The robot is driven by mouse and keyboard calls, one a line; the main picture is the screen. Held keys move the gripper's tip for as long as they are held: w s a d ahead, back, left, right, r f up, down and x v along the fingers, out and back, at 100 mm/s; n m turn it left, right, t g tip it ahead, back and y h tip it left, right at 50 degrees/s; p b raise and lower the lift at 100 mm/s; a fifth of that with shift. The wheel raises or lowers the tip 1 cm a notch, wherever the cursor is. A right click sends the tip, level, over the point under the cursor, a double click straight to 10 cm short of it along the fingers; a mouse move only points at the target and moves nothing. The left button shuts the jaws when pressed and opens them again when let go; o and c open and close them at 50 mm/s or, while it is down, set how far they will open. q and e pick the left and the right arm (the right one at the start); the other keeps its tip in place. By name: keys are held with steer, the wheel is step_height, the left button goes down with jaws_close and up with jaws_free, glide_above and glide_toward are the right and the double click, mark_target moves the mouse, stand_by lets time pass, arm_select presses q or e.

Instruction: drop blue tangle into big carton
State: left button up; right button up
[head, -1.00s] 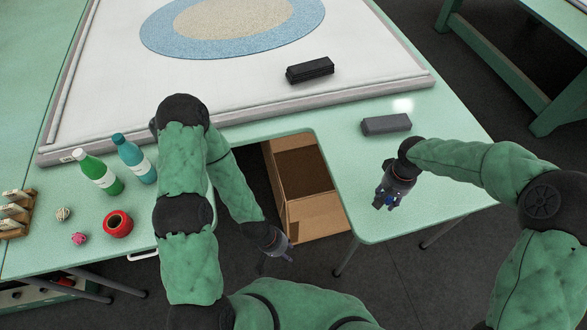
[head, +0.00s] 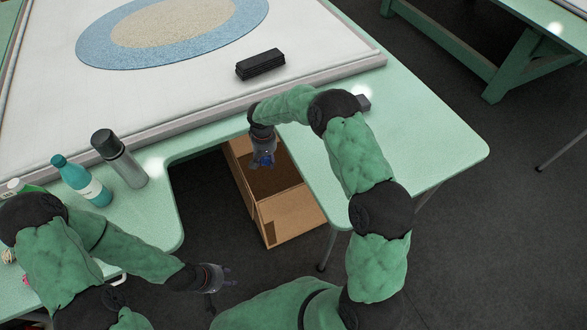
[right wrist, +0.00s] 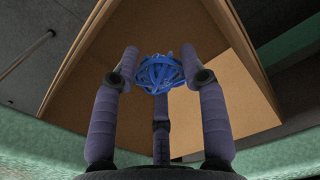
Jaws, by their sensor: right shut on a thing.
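The blue tangle (right wrist: 160,73) is a ball of loose blue strands held between the fingers of my right gripper (right wrist: 160,82) in the right wrist view. In the head view my right gripper (head: 263,160) hangs over the open big carton (head: 292,214), with a bit of blue at its fingertips. The brown carton stands on the floor in the table's cut-out, and its inner walls (right wrist: 100,62) fill the wrist view beyond the tangle. My left gripper (head: 218,279) is low, left of the carton and apart from it; its finger opening is too small to judge.
The green table (head: 440,140) surrounds the carton's far side. A teal bottle (head: 80,180) and a grey bottle (head: 119,158) stand left of the cut-out. A black block (head: 260,64) lies on the white framed panel. A grey block (head: 363,103) is partly behind my right arm.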

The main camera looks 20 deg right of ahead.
steer(key=shift+w+f, duration=0.2)
step_height(320, 180, down, 6)
steer(key=b, duration=0.3)
steer(key=o, duration=0.8)
steer(key=shift+r, duration=0.2)
step_height(320, 180, up, 12)
steer(key=shift+f, duration=0.15)
stand_by(0.4)
